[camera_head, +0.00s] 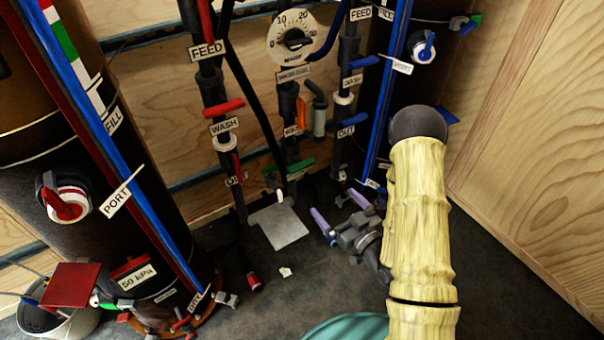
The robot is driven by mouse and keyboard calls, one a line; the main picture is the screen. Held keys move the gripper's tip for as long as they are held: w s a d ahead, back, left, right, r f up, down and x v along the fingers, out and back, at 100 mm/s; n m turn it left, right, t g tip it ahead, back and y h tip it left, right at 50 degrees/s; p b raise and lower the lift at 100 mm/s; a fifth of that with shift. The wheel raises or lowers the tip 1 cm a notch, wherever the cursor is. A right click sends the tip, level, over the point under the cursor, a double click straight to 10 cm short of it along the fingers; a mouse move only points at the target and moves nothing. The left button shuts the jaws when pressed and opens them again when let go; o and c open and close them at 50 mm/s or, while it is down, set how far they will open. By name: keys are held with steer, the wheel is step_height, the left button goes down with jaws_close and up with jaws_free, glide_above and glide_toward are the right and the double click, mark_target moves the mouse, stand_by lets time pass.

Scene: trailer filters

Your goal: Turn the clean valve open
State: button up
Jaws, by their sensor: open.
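No label that I can read says "clean", so I cannot tell for certain which valve is the clean one. A valve with a green handle (301,165) sits low on the middle pipe, with a small unreadable label beside it. An orange handle (301,112) is higher on that pipe. A red handle (223,108) is above the WASH label (224,125) on the left pipe. My gripper (332,201) is open and empty, its purple fingers spread, low and right of the green handle and apart from it. My yellow-sleeved arm covers part of the right side.
A dial gauge (294,38) is above the pipes. A dark tank (150,200) with a red PORT knob (68,202) stands left. Blue handles (352,79) are on the right pipe. A grey plate (280,226) and a red cap (254,281) lie on the floor. A wooden wall (530,120) bounds the right.

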mark_target(304, 167)
steer(key=shift+r, duration=0.1)
steer(key=b+x, duration=0.5)
steer(key=x, duration=1.2)
steer(key=shift+w+a+b, duration=0.15)
steer(key=shift+b, duration=0.2)
steer(key=c, duration=0.9)
steer(key=shift+c, duration=0.2)
